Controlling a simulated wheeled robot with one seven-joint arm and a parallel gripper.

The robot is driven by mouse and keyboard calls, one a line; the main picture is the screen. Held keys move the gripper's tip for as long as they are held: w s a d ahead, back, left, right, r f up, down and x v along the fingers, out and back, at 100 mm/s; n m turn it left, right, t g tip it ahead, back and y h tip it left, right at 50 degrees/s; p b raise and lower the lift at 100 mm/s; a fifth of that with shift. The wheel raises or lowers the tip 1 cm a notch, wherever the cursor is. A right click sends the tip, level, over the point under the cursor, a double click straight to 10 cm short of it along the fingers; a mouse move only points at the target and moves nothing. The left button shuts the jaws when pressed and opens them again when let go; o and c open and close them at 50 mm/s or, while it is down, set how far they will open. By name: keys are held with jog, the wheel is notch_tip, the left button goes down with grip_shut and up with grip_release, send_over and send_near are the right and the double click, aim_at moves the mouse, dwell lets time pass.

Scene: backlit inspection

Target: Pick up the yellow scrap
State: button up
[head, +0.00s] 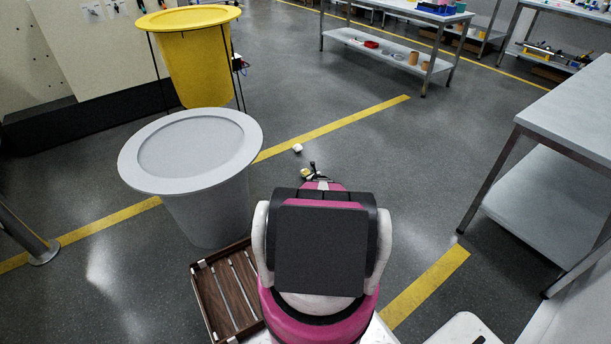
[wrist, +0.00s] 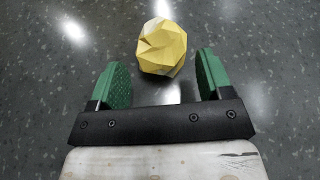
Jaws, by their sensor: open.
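The yellow scrap (wrist: 161,47) is a crumpled, faceted ball on the dark speckled floor. In the wrist view it sits just beyond the fingertips, roughly centred between them. My gripper (wrist: 161,77) is open and empty, with green finger pads on either side of a clear gap. In the head view the scrap shows as a small pale yellow patch (head: 305,174) beside the gripper (head: 316,170), partly hidden by my arm.
A small white piece (head: 297,148) lies on the floor just beyond the gripper. A grey round bin (head: 190,180) and a slatted wooden crate (head: 205,295) stand at left, a yellow bin (head: 195,65) behind. A workbench (head: 575,105) stands right. Floor right of the gripper is clear.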

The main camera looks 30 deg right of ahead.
aim_at(306, 173)
jog(key=x, duration=0.4)
jog(key=shift+w+d+f, duration=0.1)
jog(key=shift+w+f, duration=0.05)
jog(key=shift+w, duration=0.05)
jog(key=c, duration=0.7)
